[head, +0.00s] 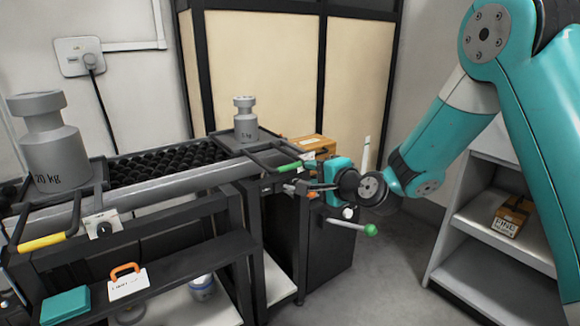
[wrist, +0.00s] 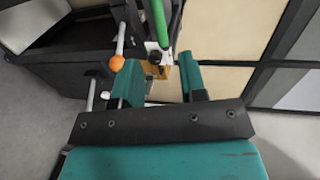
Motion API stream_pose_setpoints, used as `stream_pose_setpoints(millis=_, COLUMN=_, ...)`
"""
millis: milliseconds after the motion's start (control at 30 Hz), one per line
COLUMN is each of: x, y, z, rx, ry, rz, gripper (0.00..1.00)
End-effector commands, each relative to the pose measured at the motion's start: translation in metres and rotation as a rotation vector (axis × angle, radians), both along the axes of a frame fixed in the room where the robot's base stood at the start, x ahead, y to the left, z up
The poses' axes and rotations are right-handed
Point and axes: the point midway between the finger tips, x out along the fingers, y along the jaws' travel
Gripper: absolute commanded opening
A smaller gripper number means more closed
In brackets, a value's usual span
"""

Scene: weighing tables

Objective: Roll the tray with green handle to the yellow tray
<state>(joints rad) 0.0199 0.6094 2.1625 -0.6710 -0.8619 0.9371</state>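The tray with the green handle (head: 222,142) is at the right end of the roller bed and carries a small grey weight (head: 245,120). Its green handle (head: 290,166) sticks out at the front right; it also shows at the top of the wrist view (wrist: 160,22). The yellow tray (head: 97,170) is at the left end, with a yellow handle (head: 42,243) and a large 20 kg weight (head: 52,140). My gripper (head: 305,187) is just beside and below the green handle. In the wrist view my gripper (wrist: 160,78) has its fingers apart, with the handle ahead of them.
Black rollers (head: 165,166) fill the bed between the trays. A lever with a green knob (head: 370,230) juts out below my gripper. Cardboard boxes (head: 312,146) stand behind it. An orange-handled case (head: 128,284) is on the lower shelf. A white shelf (head: 480,215) stands at the right.

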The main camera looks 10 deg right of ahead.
Motion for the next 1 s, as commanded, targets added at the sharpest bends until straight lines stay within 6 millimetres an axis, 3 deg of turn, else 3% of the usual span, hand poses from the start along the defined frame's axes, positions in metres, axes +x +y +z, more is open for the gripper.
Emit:
stream_pose_setpoints(millis=300, x=0.063, y=0.028, z=-0.015, rx=-0.001, ry=-0.002, rz=0.002, gripper=0.39)
stream_pose_setpoints(millis=467, x=0.083, y=0.036, z=-0.020, rx=-0.001, ry=-0.002, rz=0.000, gripper=0.39)
stream_pose_setpoints(millis=900, x=0.094, y=0.040, z=-0.021, rx=-0.001, ry=0.000, rz=-0.001, gripper=0.39)
stream_pose_setpoints(millis=1000, x=0.094, y=0.040, z=-0.021, rx=-0.001, ry=0.001, rz=0.000, gripper=0.18)
